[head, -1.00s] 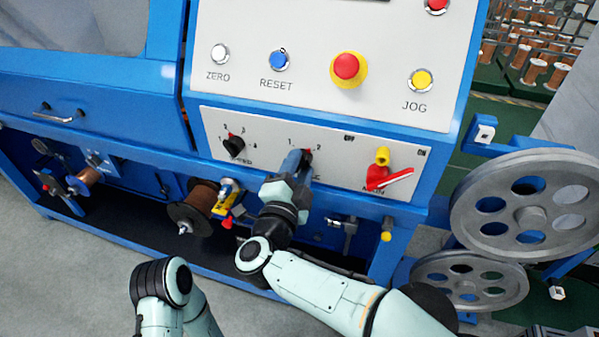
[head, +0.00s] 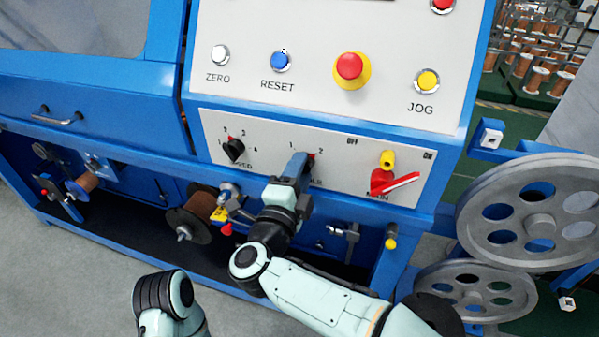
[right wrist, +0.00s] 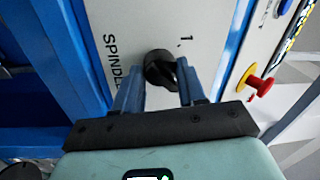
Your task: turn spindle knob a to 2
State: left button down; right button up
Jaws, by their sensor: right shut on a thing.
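The spindle knob is a black round knob with a raised grip bar, seen in the right wrist view (right wrist: 160,68) beside the lettering "SPINDL" and a "1". In the head view it is mostly hidden behind my right gripper (head: 301,165). A small red mark (head: 311,157) shows at the fingertips, on the side of the printed "2" (head: 321,151). The "1" is to the left. My right gripper, also in the right wrist view (right wrist: 160,84), has its blue fingers on both sides of the knob and is shut on it. My left gripper is out of view.
Another black knob (head: 234,149) sits left on the same panel, and a red rotary switch (head: 392,181) right. Above are white, blue and yellow buttons and a red emergency stop (head: 349,66). A copper spool (head: 197,217) is below, grey wheels (head: 530,215) at right.

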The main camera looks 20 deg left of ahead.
jog(key=o, duration=1.1)
jog(key=shift+c, duration=0.2)
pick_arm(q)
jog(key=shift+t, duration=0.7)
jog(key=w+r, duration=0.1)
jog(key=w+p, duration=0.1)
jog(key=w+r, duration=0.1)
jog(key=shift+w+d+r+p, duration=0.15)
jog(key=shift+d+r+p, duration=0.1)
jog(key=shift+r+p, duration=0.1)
pick_arm(e)
jog(key=s, duration=1.3)
jog(key=shift+s+a+f, duration=0.25)
jog(key=shift+f, duration=0.2)
